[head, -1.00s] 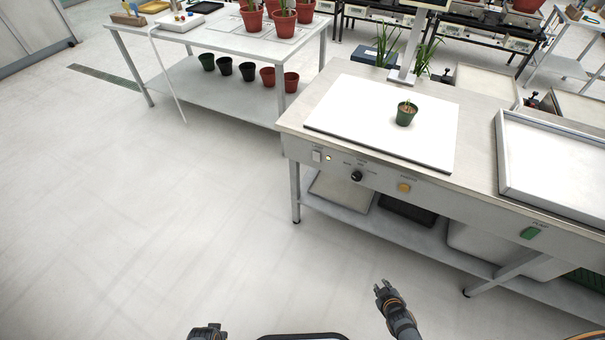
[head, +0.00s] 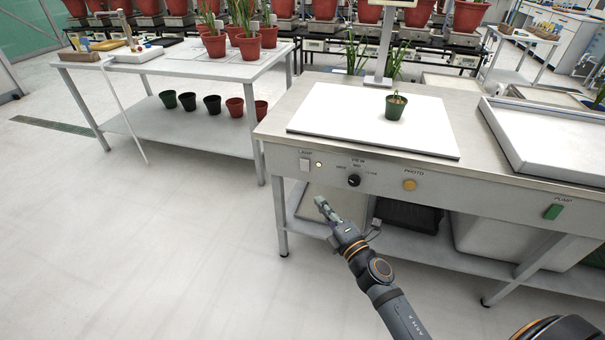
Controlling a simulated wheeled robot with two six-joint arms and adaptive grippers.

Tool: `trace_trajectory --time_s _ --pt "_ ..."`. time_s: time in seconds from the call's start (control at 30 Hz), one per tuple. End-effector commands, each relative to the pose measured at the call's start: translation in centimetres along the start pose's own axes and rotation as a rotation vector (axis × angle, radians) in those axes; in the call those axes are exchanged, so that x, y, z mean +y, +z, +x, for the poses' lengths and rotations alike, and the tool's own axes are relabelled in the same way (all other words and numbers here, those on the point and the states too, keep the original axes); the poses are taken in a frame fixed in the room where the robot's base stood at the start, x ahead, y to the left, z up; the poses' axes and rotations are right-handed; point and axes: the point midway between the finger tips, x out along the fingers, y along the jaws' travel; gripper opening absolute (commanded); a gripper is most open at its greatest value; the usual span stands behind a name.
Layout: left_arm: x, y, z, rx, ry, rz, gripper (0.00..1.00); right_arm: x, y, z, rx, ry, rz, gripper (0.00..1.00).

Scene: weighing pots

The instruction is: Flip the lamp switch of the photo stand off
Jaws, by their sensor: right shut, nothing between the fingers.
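The photo stand is the bench with a white board (head: 440,146) and a front panel (head: 335,185). Its lamp switch (head: 304,165) is a small white rocker at the panel's left end, with a pale lit indicator (head: 319,165) beside it. I cannot tell the rocker's tilt. My right gripper (head: 320,203) is shut and empty, in front of the panel, below and slightly right of the switch and apart from it in the picture. My left gripper is out of view.
A potted plant (head: 395,106) stands on the board. A side table (head: 170,74) stands left. The floor at left is clear.

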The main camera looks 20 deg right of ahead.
Motion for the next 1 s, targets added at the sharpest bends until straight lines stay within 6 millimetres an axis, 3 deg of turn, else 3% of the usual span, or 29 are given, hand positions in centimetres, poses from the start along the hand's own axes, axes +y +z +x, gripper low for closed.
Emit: trace_trajectory --time_s 0.17,0.27,0.4,0.53,0.7,1.0 --pt "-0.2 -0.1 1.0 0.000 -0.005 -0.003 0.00 0.2 0.1 0.9 -0.003 0.000 0.001 0.00" --pt "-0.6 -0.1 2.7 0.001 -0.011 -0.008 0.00 0.3 0.1 2.2 -0.003 0.001 0.002 0.00" --pt "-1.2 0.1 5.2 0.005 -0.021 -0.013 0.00 0.4 0.1 5.2 -0.003 0.002 0.004 0.00" --pt "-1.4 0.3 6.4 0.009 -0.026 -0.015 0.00 0.2 0.0 8.1 -0.001 0.002 0.004 0.00" --pt "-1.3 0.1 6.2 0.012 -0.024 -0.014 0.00 -0.1 0.9 11.0 0.000 0.000 -0.001 0.00" --pt "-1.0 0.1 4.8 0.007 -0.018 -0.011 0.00 -0.1 2.8 12.8 -0.001 -0.001 0.002 0.00"
